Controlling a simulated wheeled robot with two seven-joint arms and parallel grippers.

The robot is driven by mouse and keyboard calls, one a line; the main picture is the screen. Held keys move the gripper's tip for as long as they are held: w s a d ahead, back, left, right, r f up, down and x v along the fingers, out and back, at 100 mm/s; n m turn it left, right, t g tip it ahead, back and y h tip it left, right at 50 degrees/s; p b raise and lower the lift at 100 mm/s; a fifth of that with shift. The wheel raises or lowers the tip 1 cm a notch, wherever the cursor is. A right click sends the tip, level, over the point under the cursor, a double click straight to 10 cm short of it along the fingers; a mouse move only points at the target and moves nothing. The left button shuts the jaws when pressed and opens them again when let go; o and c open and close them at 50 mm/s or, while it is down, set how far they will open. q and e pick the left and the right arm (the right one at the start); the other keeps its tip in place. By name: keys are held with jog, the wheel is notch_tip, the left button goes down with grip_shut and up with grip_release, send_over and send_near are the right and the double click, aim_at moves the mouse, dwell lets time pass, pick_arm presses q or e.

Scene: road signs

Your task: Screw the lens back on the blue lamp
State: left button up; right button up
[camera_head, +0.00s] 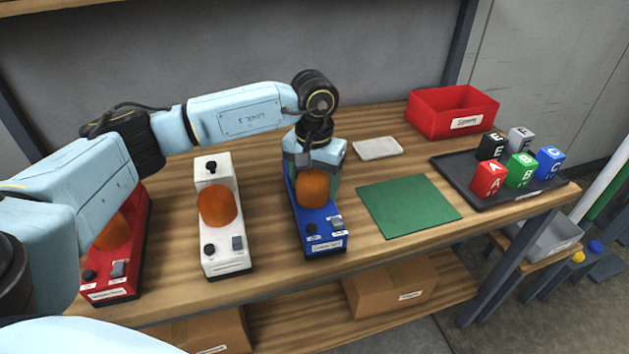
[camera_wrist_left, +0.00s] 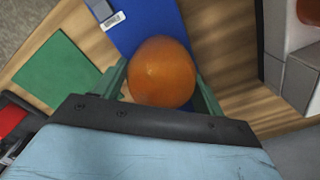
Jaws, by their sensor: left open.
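The blue lamp (camera_head: 318,226) stands on the wooden table, with knobs and white labels at its near end. An orange domed lens (camera_head: 313,187) is at the middle of its top; whether it is seated in its thread I cannot tell. My left gripper (camera_head: 314,172) is over the lamp's far half, right at the lens. In the left wrist view, the lens (camera_wrist_left: 161,72) sits between the open green fingers (camera_wrist_left: 163,88), one on each side, with the blue lamp body (camera_wrist_left: 140,22) beneath. Whether the fingers touch the lens I cannot tell. My right gripper is not in view.
A white lamp (camera_head: 222,250) and a red lamp (camera_head: 137,262), both with orange lenses, stand to the left. To the right lie a green mat (camera_head: 408,205), a grey pad (camera_head: 378,148), a black tray (camera_head: 470,192) of lettered cubes and a red bin (camera_head: 440,120).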

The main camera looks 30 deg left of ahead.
pick_arm(q)
jog(key=n, duration=0.4)
jog(key=shift+a, duration=0.1)
dwell(0.3)
jog(key=n, duration=0.4)
jog(key=shift+s+a+p, duration=0.1)
jog(key=shift+s+p, duration=0.05)
jog(key=shift+p, duration=0.2)
jog(key=c, duration=0.7)
jog(key=m+b, duration=0.1)
jog(key=m, duration=0.1)
jog(key=shift+f+m, duration=0.1)
jog(key=shift+m, duration=0.2)
jog(key=shift+c, duration=0.2)
jog(key=shift+m+b, duration=0.4)
jog(key=shift+m, duration=0.3)
